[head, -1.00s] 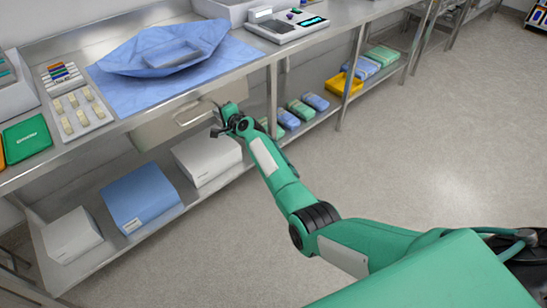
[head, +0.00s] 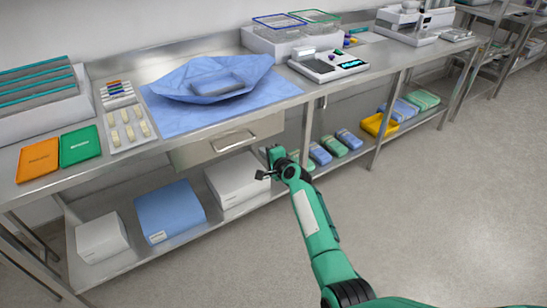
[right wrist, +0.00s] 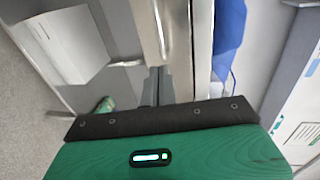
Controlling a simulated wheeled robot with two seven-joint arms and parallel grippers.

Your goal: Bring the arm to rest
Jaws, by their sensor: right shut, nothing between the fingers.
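My right arm is green and reaches from the bottom right of the head view toward the front of the steel bench. Its gripper (head: 264,175) is small and dark at the arm's end, in front of the bench and below the drawer handle's level. It is shut and holds nothing. In the right wrist view the dark fingers (right wrist: 153,87) show close together beyond the green wrist housing, with the bench front past them. My left gripper is not in view.
The steel bench's drawer (head: 228,140) is close behind the gripper. A blue wrapped bundle (head: 213,80) lies on top. White boxes (head: 237,180) and a blue box (head: 170,211) stand on the lower shelf. A yellow tray (head: 379,125) is farther right. The floor at right is clear.

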